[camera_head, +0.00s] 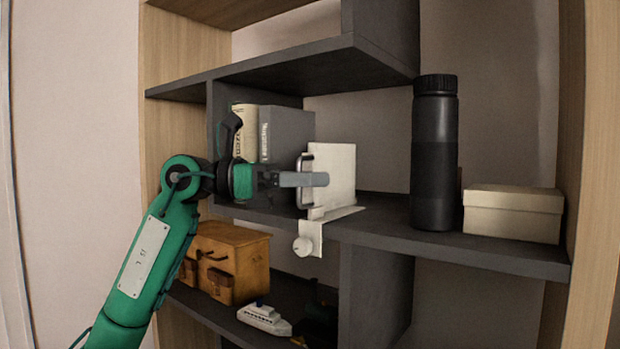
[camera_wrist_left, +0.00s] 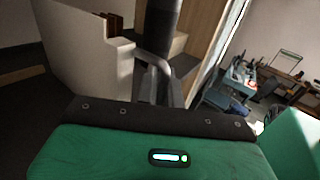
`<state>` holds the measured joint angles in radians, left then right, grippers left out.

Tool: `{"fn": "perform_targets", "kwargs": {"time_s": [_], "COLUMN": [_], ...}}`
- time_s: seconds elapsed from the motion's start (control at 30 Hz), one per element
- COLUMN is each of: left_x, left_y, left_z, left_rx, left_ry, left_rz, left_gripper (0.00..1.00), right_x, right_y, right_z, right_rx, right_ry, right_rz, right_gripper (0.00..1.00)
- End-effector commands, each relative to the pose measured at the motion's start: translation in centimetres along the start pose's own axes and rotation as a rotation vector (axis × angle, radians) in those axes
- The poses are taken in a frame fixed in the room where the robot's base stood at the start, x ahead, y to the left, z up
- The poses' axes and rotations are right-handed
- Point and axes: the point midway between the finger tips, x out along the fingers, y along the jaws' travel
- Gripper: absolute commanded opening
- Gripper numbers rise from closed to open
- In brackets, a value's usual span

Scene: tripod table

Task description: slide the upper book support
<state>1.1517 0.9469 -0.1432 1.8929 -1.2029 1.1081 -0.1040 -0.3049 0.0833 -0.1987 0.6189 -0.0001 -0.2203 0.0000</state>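The upper book support (camera_head: 335,172) is a cream upright plate with a metal handle, standing on the dark middle shelf. A foot with a round knob hangs over the shelf's front edge. My left gripper (camera_head: 318,180) is at the handle, its fingers crossing the bar at mid height. In the left wrist view the support (camera_wrist_left: 85,48) is at upper left, and its handle runs down between my close-set fingers (camera_wrist_left: 162,88), which look shut on it. The far side of the grip is hidden. My right gripper is in neither view.
Grey and cream books (camera_head: 287,135) stand left of the support, behind my wrist. A black bottle (camera_head: 434,150) and a cream box (camera_head: 513,212) stand to its right, with some free shelf between. Below are a brown case (camera_head: 235,262) and a toy boat (camera_head: 264,319).

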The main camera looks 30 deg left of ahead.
Motion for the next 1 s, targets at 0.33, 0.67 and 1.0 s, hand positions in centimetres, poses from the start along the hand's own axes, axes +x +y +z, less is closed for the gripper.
{"fn": "perform_targets", "kwargs": {"time_s": [0.33, 0.67, 1.0], "left_x": [-1.1, -8.8, -12.3], "left_y": [0.8, 6.0, 8.2], "left_z": [-0.1, 0.2, 0.3], "left_rx": [-0.002, -0.005, 0.001], "left_ry": [0.000, -0.003, -0.003], "left_rz": [0.004, 0.007, 0.001], "left_gripper": [0.00, 0.00, 0.00], "right_x": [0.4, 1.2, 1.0], "right_y": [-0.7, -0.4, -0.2], "right_z": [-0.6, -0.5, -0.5], "right_rx": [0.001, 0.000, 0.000], "right_ry": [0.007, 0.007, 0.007], "right_rz": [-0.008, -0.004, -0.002], "right_gripper": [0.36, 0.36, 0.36]}}
